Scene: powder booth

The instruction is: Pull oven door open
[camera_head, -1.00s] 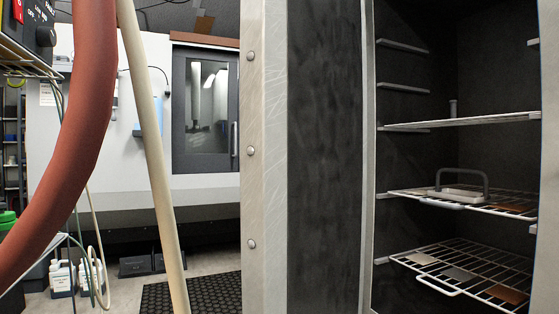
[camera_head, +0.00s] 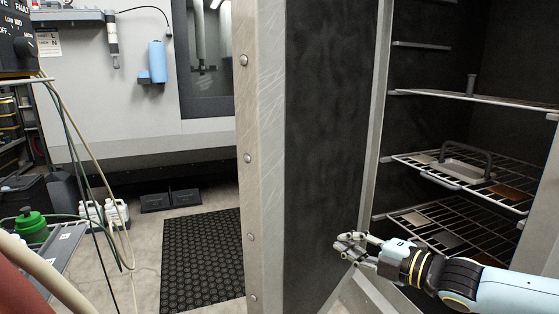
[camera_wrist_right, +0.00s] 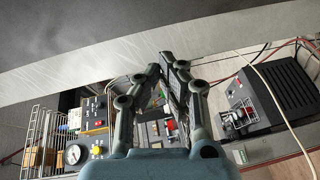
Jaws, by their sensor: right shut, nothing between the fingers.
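The oven door (camera_head: 325,140) stands open in the head view, its dark inner face and riveted metal edge turned toward me. To its right the oven interior is exposed, with wire racks (camera_head: 470,177) inside. My right gripper (camera_head: 346,246) is shut and empty, pointing left in front of the lower part of the door's dark face; I cannot tell whether it touches. In the right wrist view the closed fingers (camera_wrist_right: 174,68) point toward a broad pale metal surface that I cannot identify surely. The door's handle is not visible. My left gripper is out of view.
A tray with a raised handle (camera_head: 466,166) sits on the middle rack. Left of the door are a black floor mat (camera_head: 200,258), white jugs (camera_head: 116,214) and a grey machine (camera_head: 85,105). Thin hoses hang at the left; open floor lies around the mat.

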